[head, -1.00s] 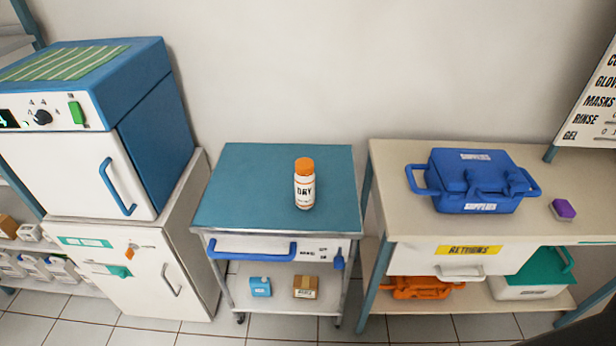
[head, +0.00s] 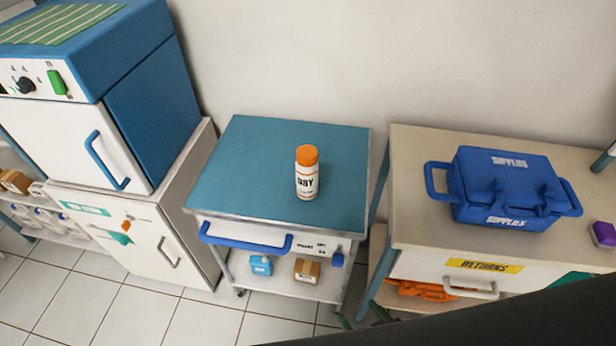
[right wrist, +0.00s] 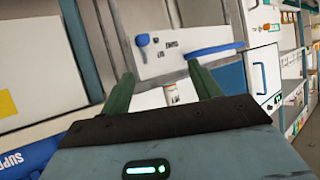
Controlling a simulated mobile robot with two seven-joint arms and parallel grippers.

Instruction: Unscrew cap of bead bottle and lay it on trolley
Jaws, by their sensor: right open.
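The bead bottle (head: 307,181) is white with dark lettering and stands upright on the trolley's blue-green top (head: 262,165). Its orange cap (head: 307,155) is on it. My right gripper (head: 362,317) shows at the bottom of the head view, in front of the trolley's right side and well apart from the bottle. In the right wrist view its green fingers (right wrist: 162,76) are spread and empty. A small white and orange item (right wrist: 170,95), seemingly the bottle, shows between them, partly hidden by the gripper body. My left gripper is not in view.
A table (head: 415,225) with a blue supplies case (head: 505,190) and a purple block (head: 603,234) stands right of the trolley. A blue and white cabinet unit (head: 150,110) stands left. The trolley top around the bottle is clear.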

